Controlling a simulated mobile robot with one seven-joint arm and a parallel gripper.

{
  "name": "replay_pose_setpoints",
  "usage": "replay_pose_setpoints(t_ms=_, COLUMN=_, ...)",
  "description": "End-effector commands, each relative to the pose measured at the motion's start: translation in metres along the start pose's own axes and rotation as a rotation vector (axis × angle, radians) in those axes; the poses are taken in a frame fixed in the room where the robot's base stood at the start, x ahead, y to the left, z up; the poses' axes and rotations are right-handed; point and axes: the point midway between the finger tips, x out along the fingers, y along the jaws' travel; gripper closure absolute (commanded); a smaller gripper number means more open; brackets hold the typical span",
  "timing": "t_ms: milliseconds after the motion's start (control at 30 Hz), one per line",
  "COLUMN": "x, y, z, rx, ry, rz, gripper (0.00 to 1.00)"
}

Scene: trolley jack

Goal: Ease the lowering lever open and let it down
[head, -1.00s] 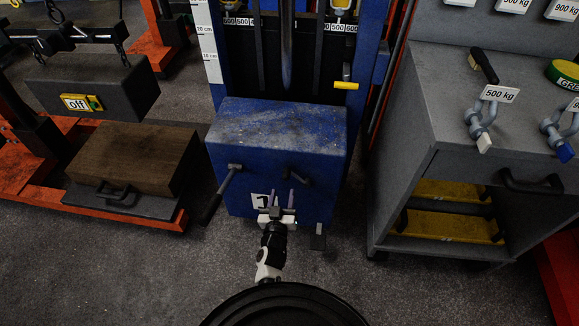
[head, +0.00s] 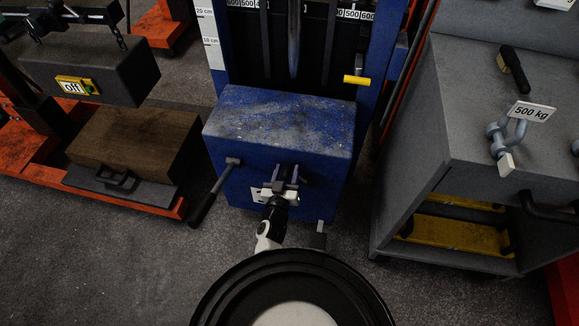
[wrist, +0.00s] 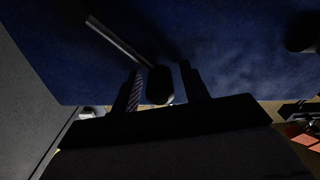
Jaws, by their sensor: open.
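The blue jack housing (head: 275,130) stands ahead, with a longer lever (head: 213,195) hanging from its front left. A short dark lever (head: 304,180) shows just right of my gripper (head: 286,177) and is mostly hidden by it; I take it to be the lowering lever. In the wrist view, a grey rod (wrist: 120,41) ends in a black knob (wrist: 160,85) between my two fingers (wrist: 165,82). The fingers are open on either side of the knob; whether either touches it is too dark to tell.
A grey cabinet (head: 445,130) with a shackle (head: 507,135) stands on the right. A brown block (head: 130,150) lies at the left below a hanging grey weight (head: 90,75). A yellow handle (head: 356,80) sticks out above the housing. A small pedal (head: 319,238) is near the floor.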

Motion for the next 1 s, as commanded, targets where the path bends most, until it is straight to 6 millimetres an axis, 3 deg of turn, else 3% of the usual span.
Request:
replay_pose_setpoints(t_ms=333, x=-0.0002, y=-0.0006, z=-0.0001, rx=0.000, ry=0.000, rz=0.000, gripper=0.56)
replay_pose_setpoints(t_ms=667, x=-0.0002, y=-0.0006, z=0.0000, rx=0.000, ry=0.000, rz=0.000, gripper=0.99)
replay_pose_setpoints(t_ms=1000, x=-0.0001, y=0.0043, z=-0.0047, rx=0.051, ry=0.000, rz=-0.001, gripper=1.00)
